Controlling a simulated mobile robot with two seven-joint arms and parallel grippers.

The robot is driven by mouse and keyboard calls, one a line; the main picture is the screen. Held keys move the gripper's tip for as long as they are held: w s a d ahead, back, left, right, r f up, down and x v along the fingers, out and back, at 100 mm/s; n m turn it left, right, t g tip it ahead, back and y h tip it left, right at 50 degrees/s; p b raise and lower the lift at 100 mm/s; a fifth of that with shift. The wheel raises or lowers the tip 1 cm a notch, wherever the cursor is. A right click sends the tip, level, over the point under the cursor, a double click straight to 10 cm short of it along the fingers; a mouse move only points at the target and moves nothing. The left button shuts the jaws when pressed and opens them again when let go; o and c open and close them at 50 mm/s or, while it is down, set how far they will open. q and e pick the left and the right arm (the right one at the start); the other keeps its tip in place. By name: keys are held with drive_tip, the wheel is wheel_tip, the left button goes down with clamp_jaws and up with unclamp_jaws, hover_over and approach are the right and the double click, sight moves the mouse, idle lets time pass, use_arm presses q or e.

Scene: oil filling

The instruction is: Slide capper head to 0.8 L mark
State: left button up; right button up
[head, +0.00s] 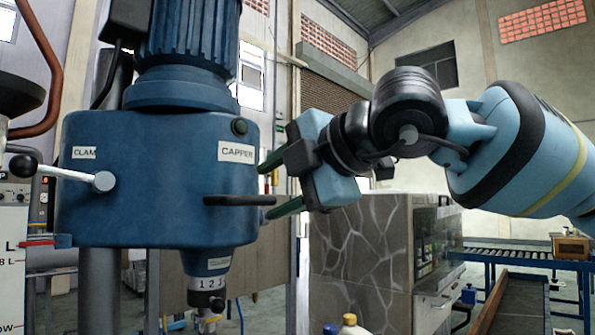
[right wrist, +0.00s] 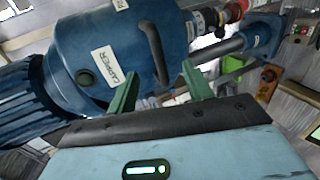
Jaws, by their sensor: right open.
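The blue capper head (head: 160,215), labelled CAPPER, hangs on its grey column at the left of the head view. A dark bar handle (head: 238,200) sticks out from its right front; it also shows in the right wrist view (right wrist: 153,55). A red pointer (head: 38,243) on its left side lies over the white scale (head: 12,285), above a line marked "8 L"; the label is cut by the picture edge. A clamp lever (head: 65,174) points left. My right gripper (head: 268,190) is open, its green fingers close to the head's right side, near the handle's end. My left gripper is out of view.
A blue ribbed motor (head: 190,35) sits on top of the head, and a nozzle (head: 207,285) hangs below it. A stone-patterned cabinet (head: 358,255) and bottle tops (head: 350,325) stand below my right arm. A conveyor (head: 510,256) is at the far right.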

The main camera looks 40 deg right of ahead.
sight(256, 202)
drive_tip(key=b+x, duration=0.2)
drive_tip(key=x, duration=0.1)
drive_tip(key=shift+w+f, duration=0.2)
drive_tip(key=shift+f, duration=0.1)
drive_tip(key=shift+w+f+b, duration=0.1)
drive_tip(key=shift+w+b, duration=0.2)
drive_tip(key=shift+w, duration=0.35)
clamp_jaws()
drive_tip(key=shift+f+b, duration=0.2)
drive_tip(key=shift+b, duration=0.15)
drive_tip(key=shift+f+b, duration=0.6)
drive_tip(key=shift+b, duration=0.35)
drive_tip(key=shift+f+b, duration=0.35)
drive_tip(key=shift+b, duration=0.1)
idle(0.9)
